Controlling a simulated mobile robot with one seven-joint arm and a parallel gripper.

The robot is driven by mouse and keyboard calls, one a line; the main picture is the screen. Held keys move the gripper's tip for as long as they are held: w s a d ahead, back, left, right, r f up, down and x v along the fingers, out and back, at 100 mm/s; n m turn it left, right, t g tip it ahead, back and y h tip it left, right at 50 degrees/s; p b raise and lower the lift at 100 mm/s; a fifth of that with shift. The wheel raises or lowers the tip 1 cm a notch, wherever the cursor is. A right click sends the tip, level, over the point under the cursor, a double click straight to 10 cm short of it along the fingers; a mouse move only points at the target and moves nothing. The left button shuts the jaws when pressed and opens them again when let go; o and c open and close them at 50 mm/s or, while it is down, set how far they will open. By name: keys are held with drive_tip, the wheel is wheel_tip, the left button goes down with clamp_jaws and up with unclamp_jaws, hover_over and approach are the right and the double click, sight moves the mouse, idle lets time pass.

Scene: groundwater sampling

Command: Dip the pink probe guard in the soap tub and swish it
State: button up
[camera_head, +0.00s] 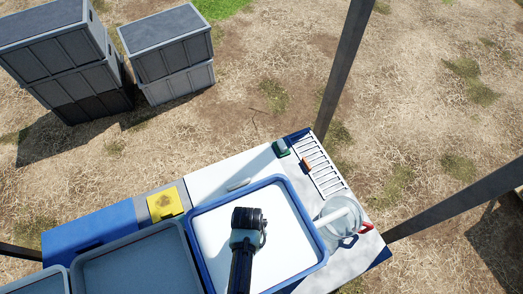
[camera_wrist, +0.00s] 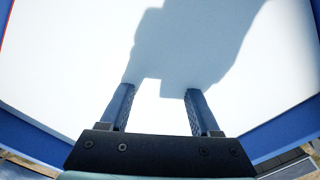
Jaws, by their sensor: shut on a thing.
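The soap tub (camera_head: 285,184) has a blue rim and a flat white fill. It stands on the table under my arm, and the white fill takes up most of the wrist view (camera_wrist: 60,60). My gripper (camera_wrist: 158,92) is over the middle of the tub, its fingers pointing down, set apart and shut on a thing. The finger ends seem to stop at the white surface, and what they hold is hidden there. I take it for the pink probe guard, but no pink shows in either view. In the head view my own wrist hides the fingers.
A clear round container (camera_head: 340,217) with a red handle stands right of the tub. A white slotted rack (camera_head: 318,165) lies behind it. A yellow pad (camera_head: 165,204) and a grey tray (camera_head: 130,270) are at left. Stacked crates (camera_head: 165,50) stand behind on the ground.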

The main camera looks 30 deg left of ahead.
drive_tip(key=shift+s+a+p, duration=0.2)
drive_tip(key=shift+s+a, duration=0.35)
drive_tip(key=shift+s, duration=0.2)
drive_tip(key=shift+s+a+p, duration=0.15)
drive_tip(key=shift+s+a, duration=0.4)
drive_tip(key=shift+s, duration=0.15)
drive_tip(key=shift+w+d+b, duration=0.35)
drive_tip(key=shift+w+d, duration=0.7)
drive_tip(key=shift+w, duration=0.3)
drive_tip(key=shift+w+d+b, duration=0.35)
drive_tip(key=shift+w+d, duration=0.65)
drive_tip(key=shift+w, duration=0.3)
drive_tip(key=shift+w+d+b, duration=0.35)
drive_tip(key=shift+w+d, duration=0.7)
drive_tip(key=shift+w, duration=0.3)
drive_tip(key=shift+s+a+p, duration=0.5)
drive_tip(key=shift+s+a, duration=0.3)
drive_tip(key=shift+s, duration=0.2)
drive_tip(key=shift+s+a+p, duration=0.5)
drive_tip(key=shift+s+a, duration=0.25)
drive_tip(key=shift+s, duration=0.25)
wheel_tip(320, 180, up, 10)
drive_tip(key=p, duration=0.9)
drive_tip(key=shift+f, duration=0.25)
drive_tip(key=shift+r+p, duration=0.3)
drive_tip(key=shift+r, duration=2.3)
